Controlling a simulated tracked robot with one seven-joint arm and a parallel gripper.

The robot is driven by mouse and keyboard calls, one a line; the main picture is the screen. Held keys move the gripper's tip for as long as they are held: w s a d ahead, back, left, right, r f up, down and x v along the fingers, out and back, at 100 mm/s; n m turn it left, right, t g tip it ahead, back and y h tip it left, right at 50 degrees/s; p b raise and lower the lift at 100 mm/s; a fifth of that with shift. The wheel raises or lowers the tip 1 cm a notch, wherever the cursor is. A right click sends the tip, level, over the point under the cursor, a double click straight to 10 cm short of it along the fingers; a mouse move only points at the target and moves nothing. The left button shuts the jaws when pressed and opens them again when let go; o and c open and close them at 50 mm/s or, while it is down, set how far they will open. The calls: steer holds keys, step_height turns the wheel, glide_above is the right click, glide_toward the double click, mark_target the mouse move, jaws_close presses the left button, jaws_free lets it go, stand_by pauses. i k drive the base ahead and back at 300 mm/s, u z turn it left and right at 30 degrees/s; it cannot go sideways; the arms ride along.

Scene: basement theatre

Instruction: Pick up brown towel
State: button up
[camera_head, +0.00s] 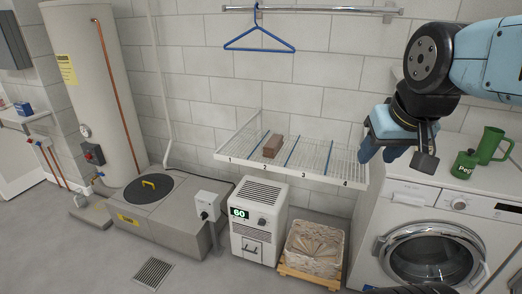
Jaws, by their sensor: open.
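The brown towel (273,146) looks like a small folded brown block. It lies on the white wire shelf (318,156) on the wall, in the section marked 2. My gripper (396,158) is at the right, beyond the shelf's right end and above the washing machine's left side. It is open and points down, with nothing visible between its fingers. A clear gap separates it from the towel, which is to its left.
Blue dividers split the shelf. A blue hanger (259,43) hangs from a rail above. A white dehumidifier (258,222) and a lined crate (315,248) stand below. A washing machine (395,215) at right bears a green mug (490,147) and a green canister (464,165).

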mark_target(272, 148)
steer(key=z, duration=0.2)
steer(key=i, duration=0.85)
steer(key=u, duration=0.1)
